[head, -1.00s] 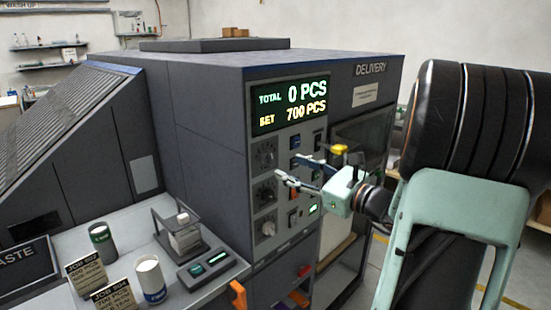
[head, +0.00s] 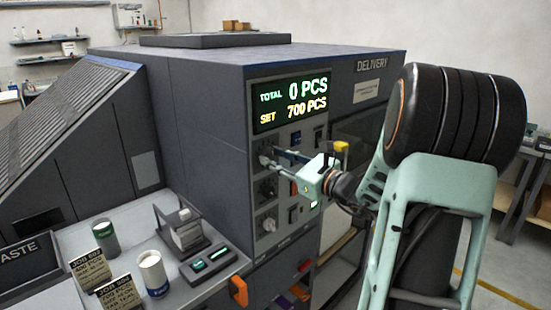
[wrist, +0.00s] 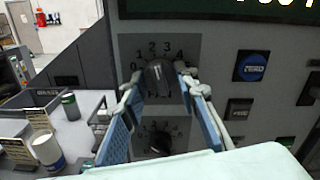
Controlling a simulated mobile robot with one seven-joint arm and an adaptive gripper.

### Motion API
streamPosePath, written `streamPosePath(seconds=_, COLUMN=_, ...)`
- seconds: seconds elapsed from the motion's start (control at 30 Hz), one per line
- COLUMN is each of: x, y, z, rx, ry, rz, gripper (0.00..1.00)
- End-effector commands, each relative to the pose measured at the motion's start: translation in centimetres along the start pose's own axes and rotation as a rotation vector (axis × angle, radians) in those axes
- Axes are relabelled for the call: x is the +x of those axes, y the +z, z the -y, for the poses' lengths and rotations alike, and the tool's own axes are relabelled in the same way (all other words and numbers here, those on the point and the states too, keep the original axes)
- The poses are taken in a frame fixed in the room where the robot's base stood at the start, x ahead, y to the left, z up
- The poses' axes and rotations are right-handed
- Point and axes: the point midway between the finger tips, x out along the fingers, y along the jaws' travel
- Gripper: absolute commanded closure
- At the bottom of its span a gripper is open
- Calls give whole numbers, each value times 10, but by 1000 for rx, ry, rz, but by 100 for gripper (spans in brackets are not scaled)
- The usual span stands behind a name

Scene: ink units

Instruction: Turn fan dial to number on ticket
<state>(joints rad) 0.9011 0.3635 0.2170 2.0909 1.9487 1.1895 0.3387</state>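The upper black dial (wrist: 158,80) has a number scale around it, with 1, 2, 3 and 4 readable along the top. Its pointer setting is not clear. My gripper (wrist: 160,90) is open, with one blue-padded finger on each side of this dial; I cannot tell whether they touch it. In the head view, my gripper (head: 272,156) reaches the panel there and partly covers the dial. Another dial (wrist: 157,138) sits below, also visible as the middle dial (head: 266,187); a third dial (head: 267,225) is lowest. Two job tickets (head: 91,269) (head: 119,294) stand at lower left, their small print unreadable.
The display (head: 290,102) reads TOTAL 0 PCS, SET 700 PCS. A blue ZERO button (wrist: 252,66) and switches (wrist: 237,109) lie right of the dials. Two cylinders (head: 104,236) (head: 152,274) and a small scale-like device (head: 208,261) stand on the side counter.

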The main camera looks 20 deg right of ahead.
Motion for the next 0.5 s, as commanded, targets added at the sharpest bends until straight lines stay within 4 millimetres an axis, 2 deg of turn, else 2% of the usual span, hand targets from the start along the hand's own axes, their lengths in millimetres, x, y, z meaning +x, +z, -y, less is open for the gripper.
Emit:
streamPosePath(seconds=0.03, x=0, y=0, z=0, rx=0, ry=0, rz=0, gripper=81)
streamPosePath(seconds=0.2, x=0, y=0, z=0, rx=0, ry=0, rz=0, gripper=96)
streamPosePath(seconds=0.5, x=0, y=-4, z=-1, rx=-55, ry=0, rz=1, gripper=96)
